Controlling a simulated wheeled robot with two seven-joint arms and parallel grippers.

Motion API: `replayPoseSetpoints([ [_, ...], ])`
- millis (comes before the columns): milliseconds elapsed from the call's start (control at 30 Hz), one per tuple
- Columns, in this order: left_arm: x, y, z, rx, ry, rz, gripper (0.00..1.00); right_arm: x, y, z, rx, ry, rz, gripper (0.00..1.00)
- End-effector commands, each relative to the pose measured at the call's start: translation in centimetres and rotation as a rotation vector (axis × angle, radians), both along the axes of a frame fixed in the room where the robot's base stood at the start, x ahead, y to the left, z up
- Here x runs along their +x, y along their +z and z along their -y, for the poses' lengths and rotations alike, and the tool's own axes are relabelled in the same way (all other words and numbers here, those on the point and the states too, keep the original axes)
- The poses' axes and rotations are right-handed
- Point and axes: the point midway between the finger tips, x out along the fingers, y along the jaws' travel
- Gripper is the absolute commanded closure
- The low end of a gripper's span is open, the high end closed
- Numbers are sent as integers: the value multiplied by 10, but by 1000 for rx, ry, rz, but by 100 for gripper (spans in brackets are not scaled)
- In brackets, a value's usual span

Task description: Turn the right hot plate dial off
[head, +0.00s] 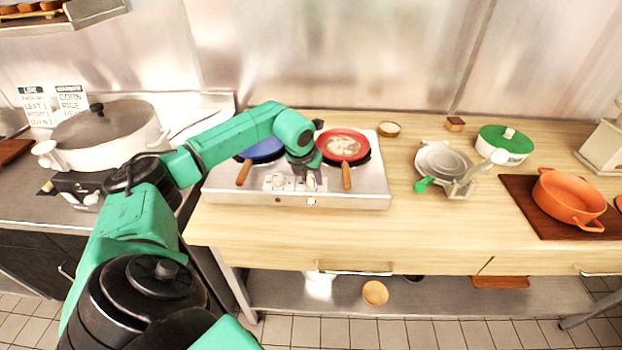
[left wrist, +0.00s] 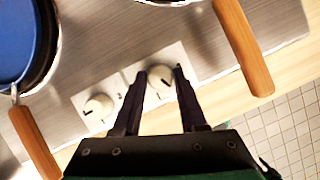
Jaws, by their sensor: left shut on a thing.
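The steel hot plate (head: 230,190) stands on the wooden counter with two front dials. My left gripper (head: 311,180) reaches down to its front panel from above. In the left wrist view, my left gripper (left wrist: 160,76) has its fingers on either side of the right dial (left wrist: 162,80), a cream knob with a dark mark, and is shut on it. The left dial (left wrist: 98,106) is to the left, free of the fingers; it also shows in the head view (head: 277,181). In the head view the gripper mostly hides the right dial. My right gripper is not in view.
A blue pan (head: 263,149) sits on the left burner and a red pan (head: 343,145) on the right one. Their wooden handles point forward, flanking the dials. A small lamp (head: 311,201) glows on the front below the gripper.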

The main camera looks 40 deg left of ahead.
Motion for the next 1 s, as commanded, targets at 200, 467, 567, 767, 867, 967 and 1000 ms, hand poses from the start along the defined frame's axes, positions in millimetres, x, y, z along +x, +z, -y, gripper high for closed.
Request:
replayPoseSetpoints([
  [200,1,-3,-2,1,-155,6,100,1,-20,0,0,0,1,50],
  [467,1,-1,-4,0,-398,6,100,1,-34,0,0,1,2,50],
  [567,1,-1,-4,-1,-493,5,100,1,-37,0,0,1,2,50],
  [767,2,1,-5,-2,-683,6,100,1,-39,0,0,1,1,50],
  [867,2,2,-5,-3,-778,7,100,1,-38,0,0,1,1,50],
  [967,3,2,-5,-3,-874,7,100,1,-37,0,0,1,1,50],
  [1000,3,2,-6,-2,-911,8,100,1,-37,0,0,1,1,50],
])
